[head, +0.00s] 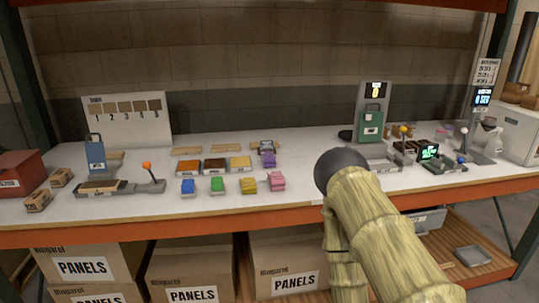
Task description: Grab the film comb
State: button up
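I cannot pick out the film comb for certain in the head view; the small tools on the bench are too small to tell apart. My bamboo-patterned arm with a dark rounded joint rises in front of the bench at right of centre. It hides part of the bench edge and shelf behind it. My gripper itself does not show.
A lever device (135,188) with an orange knob stands left. A green-fronted station (372,118) stands right. Cardboard PANELS boxes (188,268) sit below.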

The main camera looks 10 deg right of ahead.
aim_at(264, 145)
jog(key=z, duration=0.35)
jog(key=i, duration=1.1)
jog(key=u, duration=0.35)
